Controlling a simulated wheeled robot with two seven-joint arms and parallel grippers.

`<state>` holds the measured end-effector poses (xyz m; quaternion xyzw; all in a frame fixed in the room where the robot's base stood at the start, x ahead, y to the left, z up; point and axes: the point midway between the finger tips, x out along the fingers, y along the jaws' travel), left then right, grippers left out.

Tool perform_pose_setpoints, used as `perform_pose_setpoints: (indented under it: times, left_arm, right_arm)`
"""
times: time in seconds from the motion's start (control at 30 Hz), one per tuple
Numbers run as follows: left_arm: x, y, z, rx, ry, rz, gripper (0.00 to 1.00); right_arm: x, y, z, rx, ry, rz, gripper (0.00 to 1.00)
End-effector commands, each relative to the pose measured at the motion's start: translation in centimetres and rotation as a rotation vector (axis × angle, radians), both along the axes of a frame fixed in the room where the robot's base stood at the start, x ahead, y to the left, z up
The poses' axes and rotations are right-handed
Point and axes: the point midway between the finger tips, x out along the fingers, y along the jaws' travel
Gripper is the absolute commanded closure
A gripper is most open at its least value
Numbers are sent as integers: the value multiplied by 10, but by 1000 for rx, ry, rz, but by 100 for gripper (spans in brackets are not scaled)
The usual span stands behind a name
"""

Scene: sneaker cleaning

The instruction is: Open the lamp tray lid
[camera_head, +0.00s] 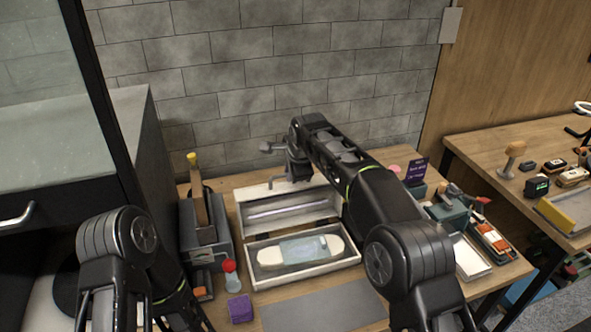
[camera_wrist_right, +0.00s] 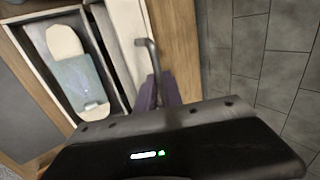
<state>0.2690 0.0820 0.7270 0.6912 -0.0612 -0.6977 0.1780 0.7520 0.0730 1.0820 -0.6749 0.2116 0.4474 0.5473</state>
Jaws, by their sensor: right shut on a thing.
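The lamp tray (camera_head: 305,277) is a pale box on the wooden table, with a white and light-blue sole-shaped piece (camera_head: 300,249) inside. Its lid (camera_head: 290,203) stands raised along the back edge, and a long lamp tube (camera_head: 290,212) shows on its inner face. My right gripper (camera_head: 290,178) is behind the lid's top edge, shut on the lid's handle; my arm hides part of the lid's right end. In the right wrist view the bent metal handle (camera_wrist_right: 152,58) meets the dark fingers (camera_wrist_right: 160,92) beside the lid (camera_wrist_right: 118,50). My left gripper is out of view.
A red-capped bottle (camera_head: 231,276) and a purple block (camera_head: 240,309) stand left of the tray. A grey mat (camera_head: 325,308) lies in front. A brick wall (camera_head: 270,80) rises close behind. Boxes and small items crowd the right side.

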Motion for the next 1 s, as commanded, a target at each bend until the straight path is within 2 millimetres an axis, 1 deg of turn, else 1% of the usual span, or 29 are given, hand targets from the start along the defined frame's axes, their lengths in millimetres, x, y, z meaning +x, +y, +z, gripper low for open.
perform_pose_setpoints:
  times: [0.03,0.4,0.43,0.67,0.7,1.0]
  left_arm:
    - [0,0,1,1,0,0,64]
    - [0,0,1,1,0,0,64]
    - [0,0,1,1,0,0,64]
    - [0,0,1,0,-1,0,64]
    - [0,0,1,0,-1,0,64]
    - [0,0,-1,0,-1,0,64]
  right_arm:
    - [2,-1,5,0,-8,-1,100]
    - [3,-1,5,-1,-7,-1,100]
    - [3,-1,5,-1,-7,-1,88]
    - [2,0,3,-1,-2,-1,70]
    - [2,0,3,-1,-2,-1,69]
    - [0,0,4,-1,0,-1,69]
